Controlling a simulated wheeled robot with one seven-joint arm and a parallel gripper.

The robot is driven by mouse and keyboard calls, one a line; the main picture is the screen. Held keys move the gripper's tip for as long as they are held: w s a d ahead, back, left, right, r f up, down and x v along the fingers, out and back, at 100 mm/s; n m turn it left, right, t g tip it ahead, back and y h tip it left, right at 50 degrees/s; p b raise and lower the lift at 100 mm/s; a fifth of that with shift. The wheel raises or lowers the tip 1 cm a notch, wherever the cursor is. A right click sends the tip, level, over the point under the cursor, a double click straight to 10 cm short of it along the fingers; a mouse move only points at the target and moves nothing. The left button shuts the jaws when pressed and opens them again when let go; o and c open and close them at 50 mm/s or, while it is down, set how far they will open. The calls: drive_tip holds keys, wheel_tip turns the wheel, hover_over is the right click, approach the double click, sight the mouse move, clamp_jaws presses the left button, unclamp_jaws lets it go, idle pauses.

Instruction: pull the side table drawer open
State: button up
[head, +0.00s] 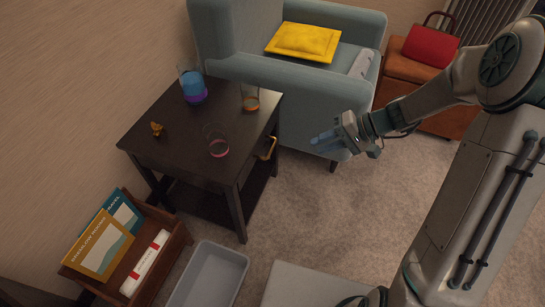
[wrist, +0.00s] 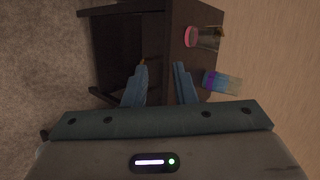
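The dark side table (head: 165,125) stands left of centre in the head view. Its drawer front (head: 249,166) faces right and looks flush under the top, so the drawer appears closed. A gold handle (head: 266,149) sits on it; a small gold bit of the handle (wrist: 142,61) shows by a fingertip in the wrist view. My gripper (head: 316,142) is to the right of the handle, apart from it in the head view, with its blue fingers pointing toward the table. In the wrist view my gripper (wrist: 159,68) has its fingers spread, with nothing held between them.
Glasses (head: 250,98) and a blue-purple cup (head: 193,88) stand on the table with a small gold figure (head: 157,129). A blue armchair (head: 290,85) is close behind. A wooden book crate (head: 177,245) and grey bin (head: 211,275) sit in front. Carpet (head: 310,215) right of the table is clear.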

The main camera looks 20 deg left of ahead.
sight(272, 148)
drive_tip(key=w+a+f+m+t+y+b, duration=0.1)
drive_tip(key=w+a+f+t+y+b, duration=0.25)
drive_tip(key=f, duration=0.55)
drive_tip(key=w+a+f+m+g+y+b, duration=0.1)
drive_tip(key=w+f+y+b, duration=0.1)
drive_tip(key=w+f+b, duration=0.55)
drive_tip(key=shift+m+t, duration=0.3)
drive_tip(key=shift+t, duration=0.15)
drive_tip(key=shift+s+a+f+b, duration=0.15)
drive_tip(key=shift+a+f, duration=0.5)
drive_tip(key=shift+a, duration=1.5)
drive_tip(key=shift+s+a+f+b, duration=0.1)
drive_tip(key=shift+a+f, duration=0.6)
drive_tip(key=shift+a, duration=1.5)
drive_tip(key=shift+s+a+f+b, duration=0.15)
drive_tip(key=shift+a+f, duration=0.5)
drive_tip(key=shift+a, duration=1.5)
drive_tip(key=shift+c, duration=0.2)
clamp_jaws()
